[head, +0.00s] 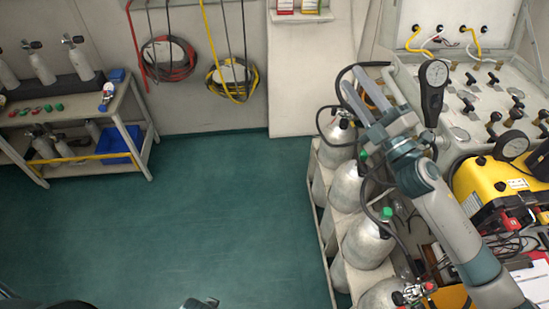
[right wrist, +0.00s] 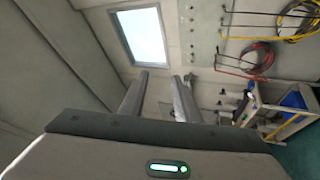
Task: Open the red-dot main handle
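The air panel (head: 455,75), a pale console with several black-handled brass valves (head: 495,118) and round gauges, stands at the upper right of the head view. I cannot make out a red dot on any of its handles. My right gripper (head: 354,82) is open and empty, raised left of the panel and above the gas cylinders, not touching a handle. Its two separated fingers also show in the right wrist view (right wrist: 158,90), with no valve between or near them. A small grey piece at the head view's bottom edge may be my left gripper; its fingers cannot be read.
Grey cylinders (head: 366,243) stand in a rack below my right arm. A yellow case (head: 490,180) sits right of that arm. A bench (head: 118,100) with bottles stands at left. Coiled hoses (head: 168,58) hang on the wall. The green floor between is clear.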

